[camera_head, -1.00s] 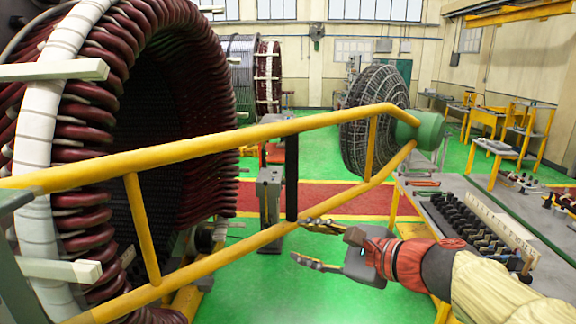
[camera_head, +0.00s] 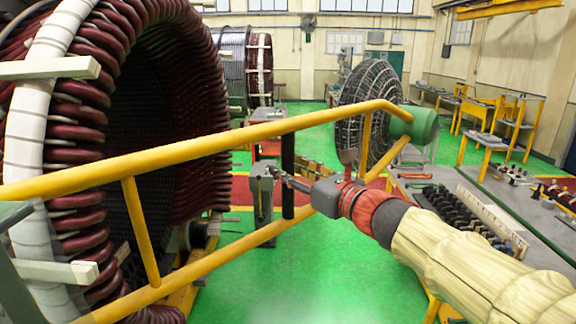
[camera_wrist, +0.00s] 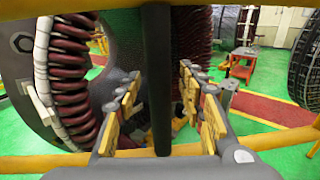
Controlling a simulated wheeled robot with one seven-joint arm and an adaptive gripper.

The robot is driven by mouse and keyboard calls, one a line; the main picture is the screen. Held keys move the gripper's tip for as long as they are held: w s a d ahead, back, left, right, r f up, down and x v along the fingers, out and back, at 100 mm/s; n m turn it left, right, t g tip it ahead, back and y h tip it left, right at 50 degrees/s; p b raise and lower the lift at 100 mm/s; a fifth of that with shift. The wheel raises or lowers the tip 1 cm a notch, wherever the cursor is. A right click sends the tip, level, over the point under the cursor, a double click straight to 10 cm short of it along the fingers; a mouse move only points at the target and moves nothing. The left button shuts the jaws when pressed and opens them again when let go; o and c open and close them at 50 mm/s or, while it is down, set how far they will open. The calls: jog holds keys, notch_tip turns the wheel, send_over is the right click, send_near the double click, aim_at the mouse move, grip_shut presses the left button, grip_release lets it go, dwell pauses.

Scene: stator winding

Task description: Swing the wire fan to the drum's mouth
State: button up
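The wire fan (camera_head: 352,118) is a large round grey wire disc on a green hub (camera_head: 424,126), at the right end of a yellow tube frame (camera_head: 215,145). The drum (camera_head: 85,120), ringed with maroon coils, stands at the left with its dark mouth facing right. The fan is well to the right of that mouth. A black upright bar (camera_head: 288,150) joins the frame's rails. My gripper (camera_head: 288,170) is at this bar, open. In the wrist view, its yellow-padded fingers (camera_wrist: 160,75) stand apart either side of the black bar (camera_wrist: 157,110); I cannot tell whether they touch it.
A grey post (camera_head: 263,195) stands just left of the bar. A workbench (camera_head: 535,228) with black parts is at the right, close to my arm. A second coil drum (camera_head: 236,60) stands at the back. Green floor (camera_head: 330,270) is clear below the frame.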

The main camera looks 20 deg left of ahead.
jog(key=shift+w+a, duration=0.25)
jog(key=shift+a, duration=0.1)
jog(key=shift+c, duration=0.2)
grip_shut()
dwell(0.6)
